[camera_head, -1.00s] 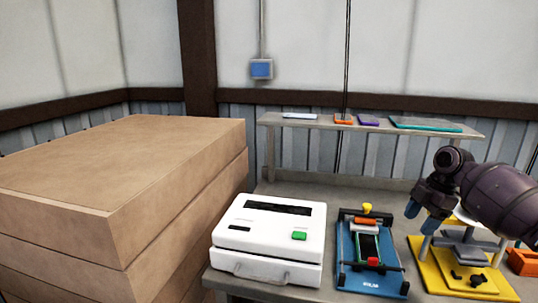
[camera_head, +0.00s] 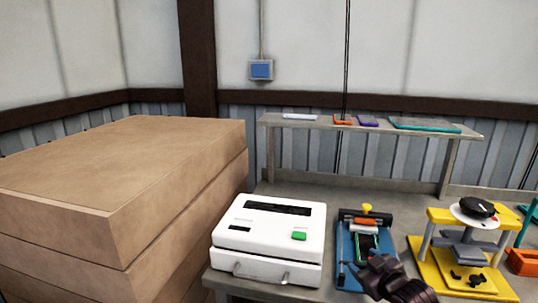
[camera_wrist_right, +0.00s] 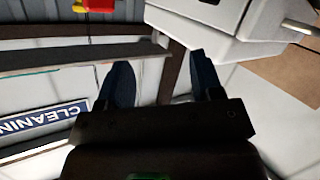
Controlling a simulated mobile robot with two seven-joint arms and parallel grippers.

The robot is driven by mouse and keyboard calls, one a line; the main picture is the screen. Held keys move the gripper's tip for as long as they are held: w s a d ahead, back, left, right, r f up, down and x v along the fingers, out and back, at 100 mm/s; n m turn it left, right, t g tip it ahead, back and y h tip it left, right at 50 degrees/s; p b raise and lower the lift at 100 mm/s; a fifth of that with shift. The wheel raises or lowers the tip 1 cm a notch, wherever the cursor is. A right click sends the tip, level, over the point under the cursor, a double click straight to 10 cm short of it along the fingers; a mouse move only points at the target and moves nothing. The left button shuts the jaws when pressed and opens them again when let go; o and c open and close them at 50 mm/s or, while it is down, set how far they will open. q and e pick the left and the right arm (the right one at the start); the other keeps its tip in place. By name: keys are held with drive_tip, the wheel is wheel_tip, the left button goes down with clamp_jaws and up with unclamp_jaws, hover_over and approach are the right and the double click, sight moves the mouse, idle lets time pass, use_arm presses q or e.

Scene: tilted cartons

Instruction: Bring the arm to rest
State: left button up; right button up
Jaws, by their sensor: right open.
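My right gripper (camera_head: 372,282) is low at the bottom of the head view, in front of the blue fixture (camera_head: 349,253), and hides part of its front. In the right wrist view my right gripper (camera_wrist_right: 160,78) shows two dark blue fingers spread apart with nothing between them. Most of the right arm is below the head view's edge. My left gripper is not in view.
A white machine (camera_head: 268,243) with a green button stands left of the fixture on the grey bench. A yellow press stand (camera_head: 437,262) and an orange bin (camera_head: 523,262) are at the right. Stacked cartons (camera_head: 120,170) fill the left. A shelf (camera_head: 300,125) stands behind.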

drive_tip(key=s+d+f+m+g+h, duration=0.1)
drive_tip(key=s+f+m, duration=0.1)
drive_tip(key=s+f, duration=0.4)
drive_tip(key=s+d+f+m+g+h, duration=0.1)
drive_tip(key=s+f, duration=0.6)
drive_tip(key=s, duration=0.8)
drive_tip(key=s+d+f+m+h, duration=0.1)
drive_tip(key=s+f+m+h, duration=0.1)
drive_tip(key=s+f, duration=0.4)
drive_tip(key=s+m, duration=0.1)
drive_tip(key=s, duration=0.3)
drive_tip(key=shift+s+d+f+g, duration=0.15)
drive_tip(key=shift+s+f+g, duration=0.05)
drive_tip(key=shift+f+g, duration=0.2)
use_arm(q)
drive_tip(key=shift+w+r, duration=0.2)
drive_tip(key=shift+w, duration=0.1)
